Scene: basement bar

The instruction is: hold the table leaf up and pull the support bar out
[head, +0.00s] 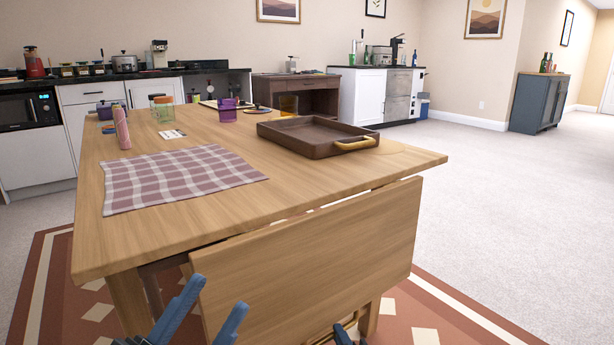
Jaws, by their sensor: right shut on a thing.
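The wooden table (330,205) has a leaf (320,245) hanging steeply down along its near side. My left gripper (220,294) is in front of the leaf's lower left corner, with its two blue fingers apart and nothing seen between them. The bar itself is hidden behind the leaf and the frame edge.
On the tabletop are a checked cloth (180,176), a brown tray (300,145) with brass handles, a pink bottle (122,128) and several cups and jars. A patterned rug (460,315) lies under the table. The carpet (490,190) to the right is clear.

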